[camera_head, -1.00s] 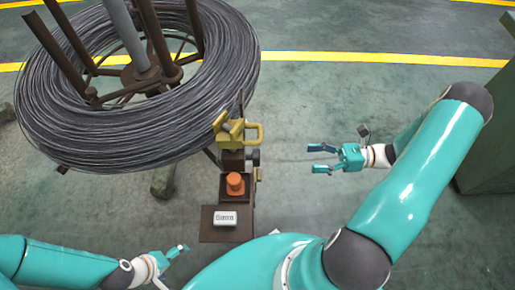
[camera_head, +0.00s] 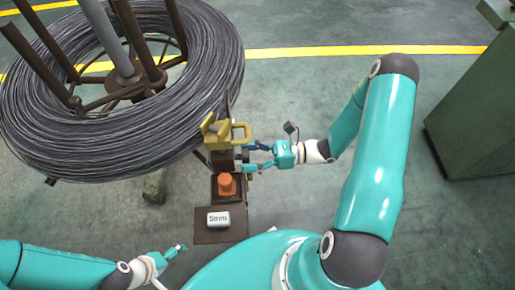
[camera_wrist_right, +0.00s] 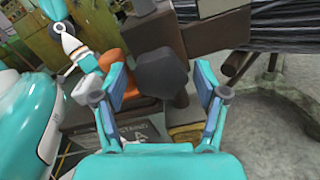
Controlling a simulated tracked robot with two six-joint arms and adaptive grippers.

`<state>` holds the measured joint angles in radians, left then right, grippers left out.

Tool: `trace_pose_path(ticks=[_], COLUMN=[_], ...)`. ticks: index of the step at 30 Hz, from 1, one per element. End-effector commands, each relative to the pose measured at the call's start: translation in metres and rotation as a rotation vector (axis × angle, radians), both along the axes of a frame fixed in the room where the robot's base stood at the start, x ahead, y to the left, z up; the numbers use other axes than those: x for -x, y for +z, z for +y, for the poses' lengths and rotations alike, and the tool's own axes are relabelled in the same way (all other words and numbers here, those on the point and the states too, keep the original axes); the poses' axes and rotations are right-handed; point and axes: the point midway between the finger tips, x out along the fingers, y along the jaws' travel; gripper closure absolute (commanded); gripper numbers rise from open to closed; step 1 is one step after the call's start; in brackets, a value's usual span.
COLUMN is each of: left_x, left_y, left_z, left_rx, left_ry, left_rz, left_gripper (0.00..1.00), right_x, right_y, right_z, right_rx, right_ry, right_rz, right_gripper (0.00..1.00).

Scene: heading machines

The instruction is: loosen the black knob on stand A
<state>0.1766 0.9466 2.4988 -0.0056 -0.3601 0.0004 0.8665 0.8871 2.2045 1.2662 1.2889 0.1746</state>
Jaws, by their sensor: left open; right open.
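The black knob (camera_wrist_right: 163,73) is a dark, faceted knob on the side of a brown stand (camera_wrist_right: 205,38) in the right wrist view. In the head view the stand (camera_head: 222,160) has a yellow bracket on top, and the knob is mostly hidden by my gripper. My right gripper (camera_wrist_right: 160,88) is open, its two fingers on either side of the knob with gaps visible; it also shows in the head view (camera_head: 255,157). My left gripper (camera_head: 180,248) is open and empty at the lower left, apart from the stand.
A large wire coil (camera_head: 205,110) on a spoked reel stands at the upper left, close to the stand. A green cabinet (camera_head: 475,120) stands at the right. Floor between is clear.

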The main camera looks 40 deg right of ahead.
Motion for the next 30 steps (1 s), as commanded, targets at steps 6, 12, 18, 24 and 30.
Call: trace_pose_path(ticks=[6, 12, 18, 24, 30], left_x=[0.0, 0.0, 0.0, -0.001, 0.0], left_y=[0.0, 0.0, 0.0, 0.0, -0.001], left_z=[0.0, 0.0, 0.0, 0.0, 0.0], left_rx=[0.0, 0.0, 0.0, 0.0, 0.0], left_ry=[0.0, 0.0, 0.0, 0.0, -0.001], left_rz=[0.0, 0.0, 0.0, -0.001, 0.0], left_gripper=[0.0, 0.0, 0.0, 0.0, 0.0], right_x=[-0.003, -0.003, -0.003, -0.003, -0.002], right_y=[0.0, 0.0, 0.0, -0.001, -0.001], right_z=[0.005, 0.005, 0.005, -0.026, -0.002], right_rx=[-0.001, -0.001, -0.001, 0.004, 0.014], right_ry=[0.0, 0.0, 0.0, -0.008, -0.01], right_rz=[0.001, 0.001, 0.001, -0.001, -0.015], right_gripper=[0.28, 0.32, 0.66, 0.82, 0.88])
